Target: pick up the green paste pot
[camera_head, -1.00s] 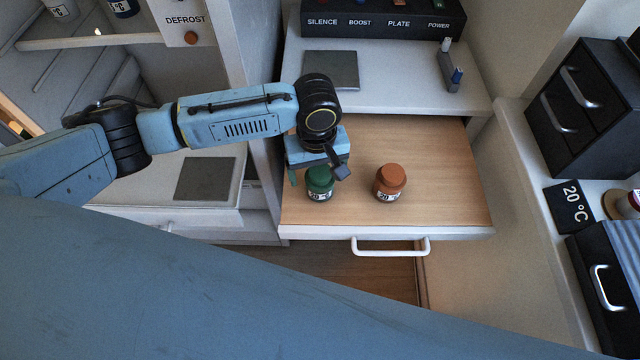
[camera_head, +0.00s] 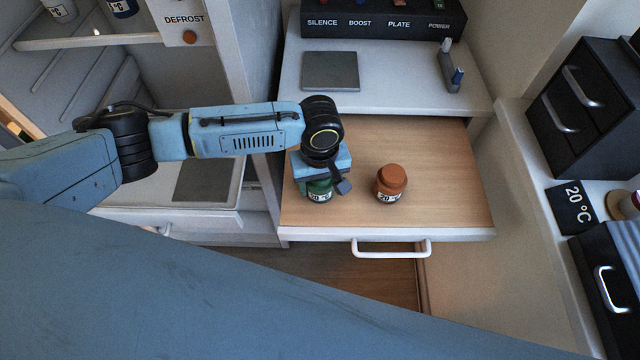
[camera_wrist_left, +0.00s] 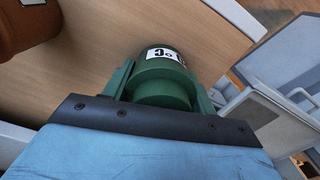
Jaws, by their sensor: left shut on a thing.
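The green paste pot (camera_head: 319,191) stands in the open wooden drawer, on its left side, with a white label on its front. My left gripper (camera_head: 321,184) reaches down over it from above and is shut on it, one finger on each side. The gripper body hides the pot's top in the head view. In the left wrist view the green pot (camera_wrist_left: 163,78) sits between the green fingers, its label facing away from the palm. My right gripper is not in view.
An orange-brown pot (camera_head: 390,184) stands close by on the right in the same drawer (camera_head: 440,190). The drawer's white handle (camera_head: 391,248) is at the front. A black button panel (camera_head: 384,20) stands behind. Black drawer units (camera_head: 585,95) are on the right.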

